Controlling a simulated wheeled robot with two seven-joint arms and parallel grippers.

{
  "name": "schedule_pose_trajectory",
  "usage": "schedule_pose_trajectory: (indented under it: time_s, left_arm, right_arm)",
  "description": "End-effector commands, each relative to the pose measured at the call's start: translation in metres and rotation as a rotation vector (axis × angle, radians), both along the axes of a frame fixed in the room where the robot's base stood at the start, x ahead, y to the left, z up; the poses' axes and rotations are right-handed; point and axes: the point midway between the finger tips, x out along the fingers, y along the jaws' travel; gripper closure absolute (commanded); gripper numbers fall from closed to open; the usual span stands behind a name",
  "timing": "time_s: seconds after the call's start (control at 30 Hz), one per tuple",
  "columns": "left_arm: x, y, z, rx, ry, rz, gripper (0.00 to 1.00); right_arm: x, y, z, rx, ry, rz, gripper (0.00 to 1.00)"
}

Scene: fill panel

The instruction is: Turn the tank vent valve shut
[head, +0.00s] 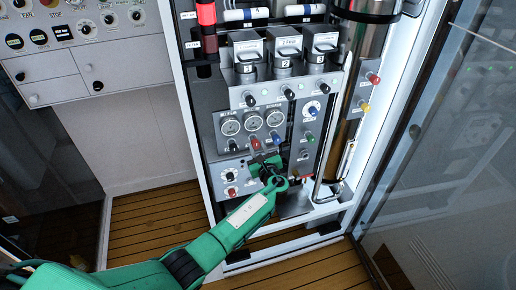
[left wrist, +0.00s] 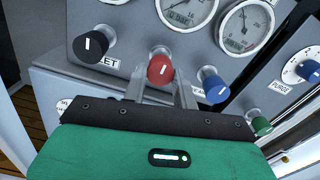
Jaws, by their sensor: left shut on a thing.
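The red knob (left wrist: 161,68) sits on the grey gauge panel in the left wrist view, between a black knob (left wrist: 91,46) and a blue knob (left wrist: 214,86). It also shows in the head view (head: 255,143). A pale pointer mark is on its face. My left gripper (head: 264,160) reaches in from the lower left, with its fingers on either side of the red knob, shut on it. The label below the red knob is hidden by my gripper, so I cannot read whether it is the tank vent valve. My right gripper is not in view.
Several round gauges (head: 253,121) sit above the knobs. A side panel carries a dial marked PURGE (left wrist: 309,70) and a green knob (left wrist: 261,126). A metal cylinder (head: 365,50) and glass door (head: 445,160) stand to the right. Wooden floor (head: 155,218) lies below.

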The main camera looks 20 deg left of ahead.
Motion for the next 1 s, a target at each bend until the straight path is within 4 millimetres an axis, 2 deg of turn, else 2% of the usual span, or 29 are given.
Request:
schedule_pose_trajectory:
  time_s: [0.37,0.4,0.5,0.83,1.0]
  left_arm:
    - [0.0,0.0,0.001,0.006,0.003,-0.001,0.94]
    - [0.0,0.0,0.001,0.006,0.003,-0.001,0.7]
    - [0.0,0.0,0.001,0.006,0.003,-0.001,0.5]
    - [-0.002,-0.001,0.0,0.005,0.003,0.0,0.5]
    - [-0.015,-0.011,-0.002,0.002,0.002,-0.001,0.5]
  right_arm:
    - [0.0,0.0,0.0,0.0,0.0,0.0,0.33]
    - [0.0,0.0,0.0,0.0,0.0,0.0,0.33]
    - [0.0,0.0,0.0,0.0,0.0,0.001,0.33]
    - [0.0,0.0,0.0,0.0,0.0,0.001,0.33]
    - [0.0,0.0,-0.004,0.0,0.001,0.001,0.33]
